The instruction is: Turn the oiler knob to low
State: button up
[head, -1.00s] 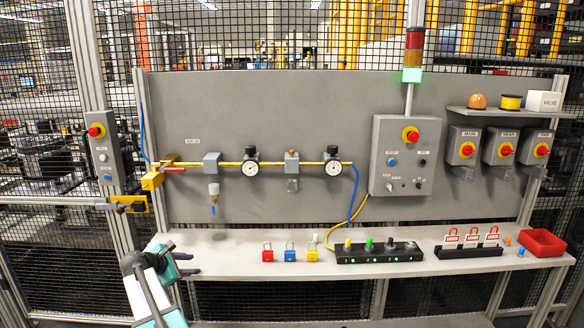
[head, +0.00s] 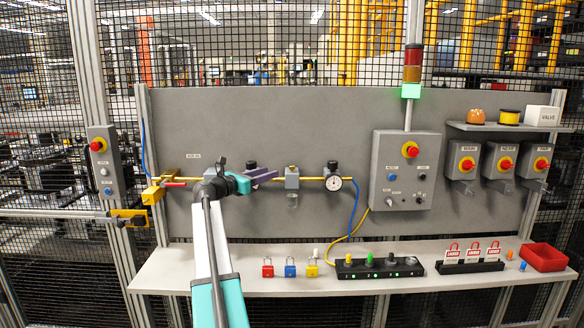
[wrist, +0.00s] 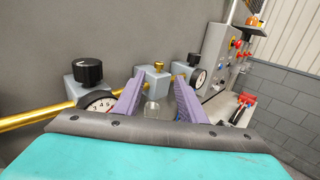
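The likely oiler is a grey block (head: 292,174) with a clear bowl on the yellow pipe, between two gauge units. The wrist view shows this block (wrist: 150,82) with a small brass knob (wrist: 159,65) on top and the clear bowl (wrist: 152,112) below. I cannot read any marks on the knob. My gripper (wrist: 160,78) is open and empty, its two purple fingers apart. The oiler shows beyond and between them. In the head view my gripper (head: 268,176) is left of the oiler and covers part of the left gauge unit.
Black-knobbed gauge units flank the oiler: the left one (wrist: 89,72) and the right one (head: 333,176). A blue hose (head: 354,212) hangs at the pipe's right end. A grey control box (head: 404,170) stands further right. Padlocks and racks occupy the bench (head: 190,272) below.

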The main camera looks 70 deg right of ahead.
aim_at(292, 166)
jog(key=p+x, duration=0.4)
jog(key=x, duration=0.8)
jog(key=shift+w+d, duration=0.1)
jog(key=shift+p+x, duration=0.35)
jog(key=shift+x, duration=0.5)
grip_shut()
